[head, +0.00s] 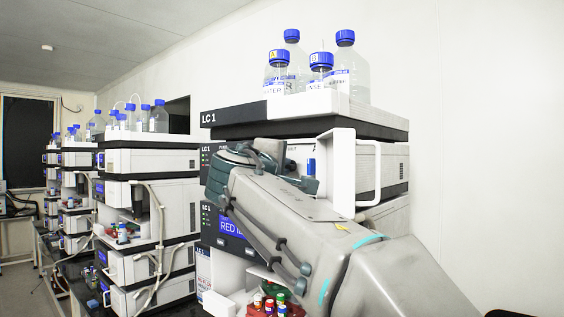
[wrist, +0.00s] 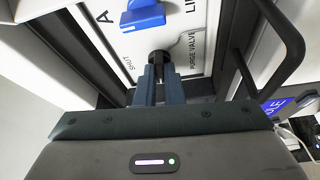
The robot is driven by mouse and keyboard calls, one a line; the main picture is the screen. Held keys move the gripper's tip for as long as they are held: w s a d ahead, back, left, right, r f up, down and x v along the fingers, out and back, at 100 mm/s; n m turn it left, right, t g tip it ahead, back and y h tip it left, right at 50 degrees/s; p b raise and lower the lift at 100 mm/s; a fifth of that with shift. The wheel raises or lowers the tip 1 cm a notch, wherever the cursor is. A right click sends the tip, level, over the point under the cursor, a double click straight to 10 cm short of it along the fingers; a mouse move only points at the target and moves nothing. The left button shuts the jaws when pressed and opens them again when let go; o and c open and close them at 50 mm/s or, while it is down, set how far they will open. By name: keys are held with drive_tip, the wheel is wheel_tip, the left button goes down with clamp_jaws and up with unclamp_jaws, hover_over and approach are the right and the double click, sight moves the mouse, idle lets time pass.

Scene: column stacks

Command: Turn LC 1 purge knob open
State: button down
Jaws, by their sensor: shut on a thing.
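The LC 1 stack (head: 233,118) stands at the centre right in the head view, labelled "LC 1" on its dark front. In the wrist view my gripper (wrist: 159,70) points at a white panel (wrist: 193,20) marked "PURGE VALVE" and "SHUT". Its fingers are close together on the black purge knob (wrist: 159,56), which shows just at the fingertips. How far the knob is turned cannot be told. A blue knob or lever (wrist: 143,15) sits above it on the same panel, beside the letter "A".
Bottles with blue caps (head: 345,67) stand on top of the LC 1 stack. A white handle frame (head: 344,175) stands to the right of my arm. A black handle (wrist: 284,45) curves close on the right in the wrist view. Other stacks (head: 150,190) stand at left.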

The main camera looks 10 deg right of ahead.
idle(0.5)
drive_tip(key=c, duration=1.5)
unclamp_jaws()
drive_tip(key=shift+c, duration=0.2)
drive_tip(key=b+v, duration=0.4)
drive_tip(key=v, duration=0.9)
drive_tip(key=shift+s+a, duration=0.2)
drive_tip(key=shift+s, duration=0.2)
